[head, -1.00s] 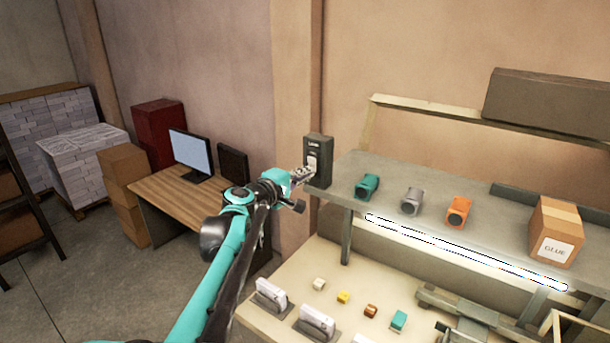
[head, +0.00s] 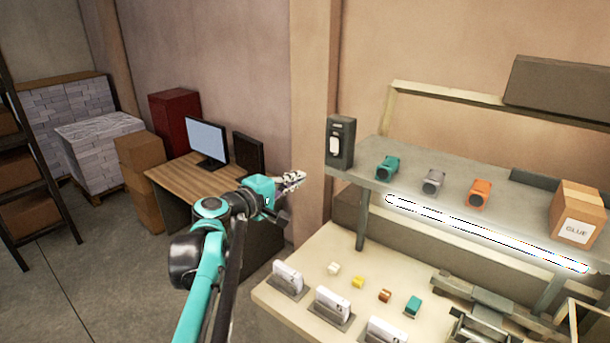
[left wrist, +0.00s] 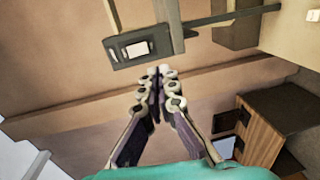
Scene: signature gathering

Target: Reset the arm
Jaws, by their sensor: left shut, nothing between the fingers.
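My left arm, teal and black, comes up from the bottom of the head view. Its gripper (head: 292,181) is in the air left of the shelf, apart from the dark wall device (head: 340,143) with a white front. In the left wrist view the gripper (left wrist: 160,72) has its two fingers together with nothing between them. The wall device also shows there, above the fingertips (left wrist: 132,48). My right gripper is not in view.
The workbench (head: 300,307) below holds white devices and small coloured blocks. A wooden desk (head: 182,181) with a monitor (head: 206,142) stands behind the arm. Open floor lies at left.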

